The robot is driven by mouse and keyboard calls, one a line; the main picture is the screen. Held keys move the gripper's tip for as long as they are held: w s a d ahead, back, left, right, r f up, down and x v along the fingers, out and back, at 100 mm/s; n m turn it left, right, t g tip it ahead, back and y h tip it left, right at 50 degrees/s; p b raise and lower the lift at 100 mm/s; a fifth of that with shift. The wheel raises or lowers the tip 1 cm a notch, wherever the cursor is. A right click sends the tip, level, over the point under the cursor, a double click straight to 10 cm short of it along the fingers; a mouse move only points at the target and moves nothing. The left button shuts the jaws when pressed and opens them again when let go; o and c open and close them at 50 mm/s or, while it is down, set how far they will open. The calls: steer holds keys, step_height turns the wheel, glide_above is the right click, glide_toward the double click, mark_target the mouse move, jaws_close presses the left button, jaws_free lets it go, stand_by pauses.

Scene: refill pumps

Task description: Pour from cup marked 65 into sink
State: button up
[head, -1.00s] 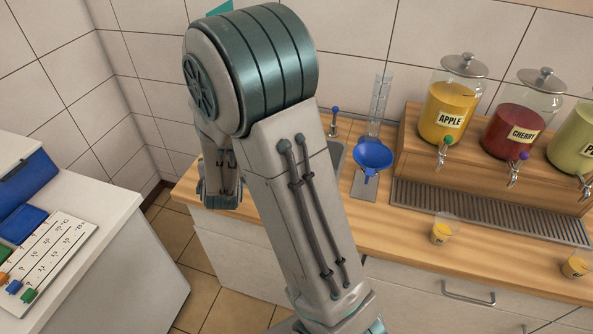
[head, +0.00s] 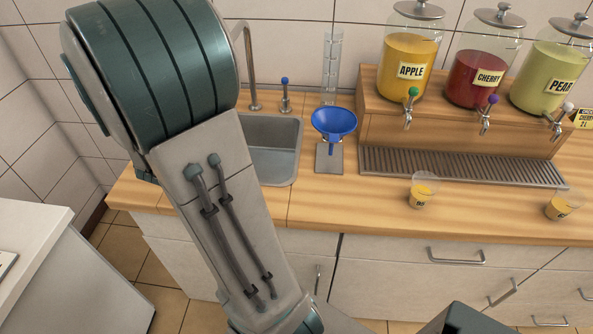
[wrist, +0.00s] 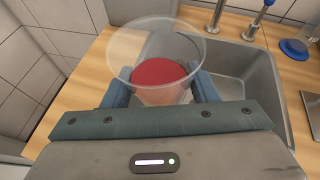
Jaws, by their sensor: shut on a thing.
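In the wrist view my gripper (wrist: 161,92) is shut on a clear cup (wrist: 122,52) with red liquid in it. The cup looks about upright. No marking on it can be read from here. In the head view the sink (head: 272,150) is partly hidden by my arm, and my gripper and the held cup are hidden too.
A blue funnel (head: 334,122) on a stand is right of the sink, with a tall clear cylinder (head: 332,65) behind.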

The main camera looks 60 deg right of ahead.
steer(key=s+d+f+m+g+h+b, duration=0.1)
steer(key=s+d+f+m+g+b, duration=0.1)
steer(key=s+d, duration=0.4)
steer(key=s+d+f+m+g+h+b, duration=0.1)
steer(key=s+d+f+g+b, duration=0.3)
steer(key=s, duration=0.6)
steer(key=s+d+f+m+g+h+b, duration=0.1)
steer(key=s+d+f+m+g+b, duration=0.2)
steer(key=s+d+b, duration=0.5)
steer(key=shift+d+f+m, duration=0.2)
steer(key=shift+f+m, duration=0.1)
steer(key=shift+w+r+p, duration=0.25)
steer(key=shift+w+p, duration=0.1)
steer(key=shift+p, duration=0.3)
steer(key=w+n+g+h+p, duration=0.1)
steer(key=w+n+g+p, duration=0.1)
steer(key=w+n+p, duration=0.2)
steer(key=w+p, duration=0.3)
steer(key=shift+w+a+g, duration=0.4)
steer(key=shift+w+p, duration=0.15)
steer(key=shift+p, duration=0.35)
steer(key=shift+w+f, duration=0.1)
steer(key=shift+f, duration=0.05)
